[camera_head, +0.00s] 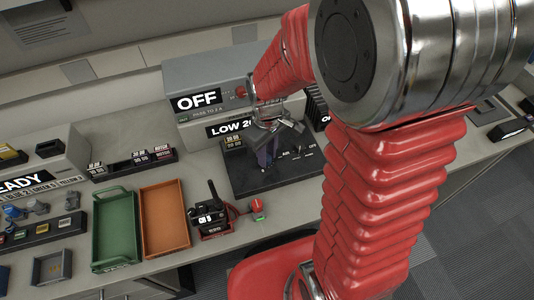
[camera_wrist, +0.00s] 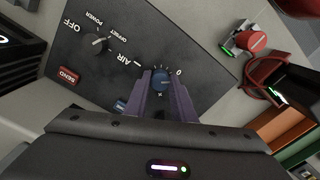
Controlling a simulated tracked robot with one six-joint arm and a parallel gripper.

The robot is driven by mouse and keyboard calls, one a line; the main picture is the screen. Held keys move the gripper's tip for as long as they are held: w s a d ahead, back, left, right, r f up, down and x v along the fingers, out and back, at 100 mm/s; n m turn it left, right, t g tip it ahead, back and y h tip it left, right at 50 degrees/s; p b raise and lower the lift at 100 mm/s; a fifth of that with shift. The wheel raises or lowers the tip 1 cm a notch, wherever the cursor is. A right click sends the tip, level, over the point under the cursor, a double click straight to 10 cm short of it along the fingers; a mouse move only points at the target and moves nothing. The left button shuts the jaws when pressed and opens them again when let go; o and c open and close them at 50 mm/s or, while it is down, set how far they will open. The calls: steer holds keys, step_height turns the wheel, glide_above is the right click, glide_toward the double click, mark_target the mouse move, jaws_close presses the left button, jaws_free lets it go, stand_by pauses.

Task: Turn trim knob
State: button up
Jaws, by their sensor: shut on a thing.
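The trim knob (camera_wrist: 160,84) is a small blue round knob on a dark control panel (camera_wrist: 85,65), with a printed scale around it. My gripper (camera_wrist: 161,92) has its two purple fingers on either side of the knob, shut on it. In the head view my gripper (camera_head: 266,150) reaches down onto the dark panel (camera_head: 240,182), and its jaws hide the knob there.
A power knob (camera_wrist: 97,44) and a red SEND button (camera_wrist: 68,76) sit on the same panel. Behind it stands a grey unit reading OFF (camera_head: 198,100). A handheld radio (camera_head: 207,215), an orange tray (camera_head: 165,215) and a green tray (camera_head: 116,228) lie to the left.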

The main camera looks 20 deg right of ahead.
steer(key=m, duration=1.3)
steer(key=shift+m, duration=0.3)
steer(key=shift+w, duration=0.1)
steer(key=o, duration=1.1)
steer(key=shift+c, duration=0.2)
steer(key=shift+r, duration=0.1)
step_height(320, 180, up, 14)
steer(key=shift+f, duration=0.2)
